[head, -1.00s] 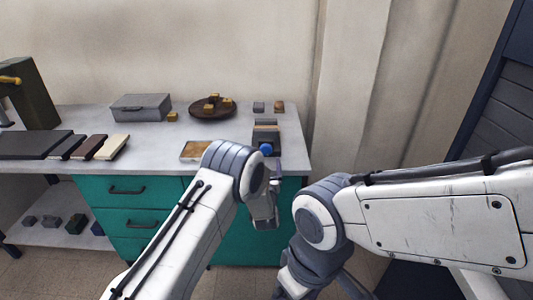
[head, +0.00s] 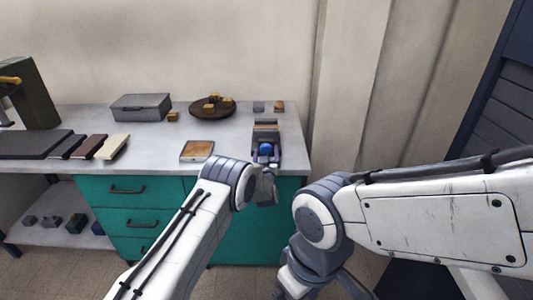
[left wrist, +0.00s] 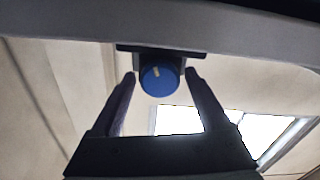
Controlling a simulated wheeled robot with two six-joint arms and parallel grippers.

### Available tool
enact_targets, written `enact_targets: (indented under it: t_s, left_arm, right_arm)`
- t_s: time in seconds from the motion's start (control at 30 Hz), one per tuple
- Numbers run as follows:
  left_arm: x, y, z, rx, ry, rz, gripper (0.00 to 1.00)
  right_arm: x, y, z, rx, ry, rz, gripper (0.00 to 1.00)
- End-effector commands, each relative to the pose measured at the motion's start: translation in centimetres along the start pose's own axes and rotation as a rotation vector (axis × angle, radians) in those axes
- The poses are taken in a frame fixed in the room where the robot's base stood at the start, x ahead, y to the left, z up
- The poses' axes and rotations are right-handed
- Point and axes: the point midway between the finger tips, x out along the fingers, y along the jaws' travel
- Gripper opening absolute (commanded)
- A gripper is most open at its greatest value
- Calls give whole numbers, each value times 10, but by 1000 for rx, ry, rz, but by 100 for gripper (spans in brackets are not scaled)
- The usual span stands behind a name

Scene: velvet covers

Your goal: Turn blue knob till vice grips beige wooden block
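The grey vice (head: 266,124) stands at the right end of the bench, with the beige wooden block (head: 267,128) between its jaws. Whether the jaws touch the block is too small to tell. The blue knob (head: 265,150) is on the vice's front side. It also shows in the left wrist view (left wrist: 160,80), with a pale mark on its face. My left gripper (left wrist: 160,75) is open, with one finger on each side of the knob and a small visible gap at both sides. In the head view the left gripper (head: 266,158) is at the bench's front edge.
A wood-topped tile (head: 197,151) lies left of the vice. Behind are a round brown tray (head: 196,112) with yellow blocks, a grey box (head: 140,107) and two small blocks (head: 279,106). Flat slabs (head: 112,147) lie at left. My right arm fills the lower right.

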Motion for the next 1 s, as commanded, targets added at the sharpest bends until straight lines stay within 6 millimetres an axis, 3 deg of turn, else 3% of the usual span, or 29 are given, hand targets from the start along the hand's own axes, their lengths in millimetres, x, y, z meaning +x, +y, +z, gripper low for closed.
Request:
enact_targets:
  t_s: [0.03,0.17,0.5,0.87,0.9,0.97,1.0]
  left_arm:
    - [0,0,0,0,0,0,55]
    - [0,0,0,0,0,0,5]
    - [0,0,2,183,2,0,4]
    - [0,0,-1,234,1,0,4]
    - [0,0,-1,234,1,0,67]
    - [0,0,-1,233,1,0,89]
    - [0,0,-1,233,1,0,89]
  right_arm:
    - [0,0,0,0,0,0,89]
    - [0,0,0,0,0,0,89]
    - [19,1,1,0,0,0,89]
    - [20,1,1,0,0,0,89]
    - [20,1,1,0,0,0,89]
    - [20,1,1,0,0,0,89]
    - [20,1,1,0,0,0,89]
